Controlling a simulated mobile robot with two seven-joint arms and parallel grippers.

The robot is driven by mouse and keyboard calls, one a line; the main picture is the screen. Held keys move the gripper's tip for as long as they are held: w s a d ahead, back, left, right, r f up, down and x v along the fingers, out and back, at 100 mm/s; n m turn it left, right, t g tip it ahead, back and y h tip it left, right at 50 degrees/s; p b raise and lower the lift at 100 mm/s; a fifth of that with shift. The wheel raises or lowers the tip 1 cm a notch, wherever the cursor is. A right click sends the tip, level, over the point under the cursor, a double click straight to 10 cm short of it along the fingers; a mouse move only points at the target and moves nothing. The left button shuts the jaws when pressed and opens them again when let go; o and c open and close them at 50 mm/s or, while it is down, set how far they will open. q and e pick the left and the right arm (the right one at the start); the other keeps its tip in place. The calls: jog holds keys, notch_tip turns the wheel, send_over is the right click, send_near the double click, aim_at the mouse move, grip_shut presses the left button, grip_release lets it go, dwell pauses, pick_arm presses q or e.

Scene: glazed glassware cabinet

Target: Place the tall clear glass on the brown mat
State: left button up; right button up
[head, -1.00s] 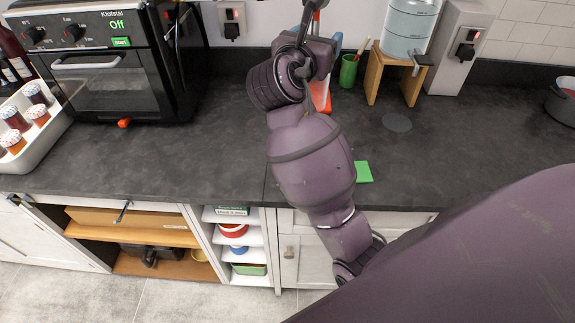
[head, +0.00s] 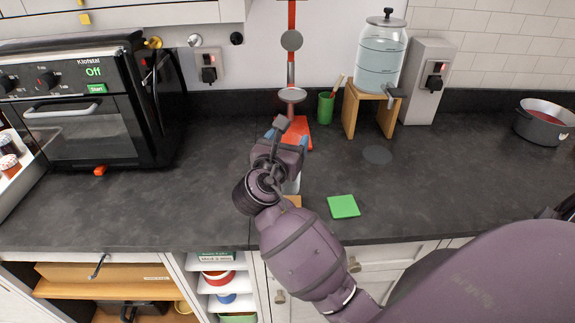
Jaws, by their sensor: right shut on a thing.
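My right gripper (head: 287,141) is over the counter left of the green square, seen from behind with its wrist hiding most of the space between its fingers. It is shut on the tall clear glass (head: 292,186), of which only a pale strip shows below the gripper. A small part of the brown mat (head: 294,200) shows just below that strip, beside my wrist. Whether the glass touches the mat is hidden. My left gripper is not in view.
A green square (head: 343,206) lies to the right on the dark counter (head: 450,185). Behind are a red stand (head: 297,137), a green cup (head: 326,108) and a water dispenser (head: 381,60) on a wooden stand (head: 352,112). A black oven (head: 80,125) stands left; a pot (head: 545,125) is far right.

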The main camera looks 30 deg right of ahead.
jog(key=shift+f+b, duration=0.4)
jog(key=shift+f, duration=2.6)
jog(key=o, duration=1.3)
jog(key=shift+f, duration=0.1)
jog(key=shift+r, duration=0.2)
jog(key=v, duration=1.2)
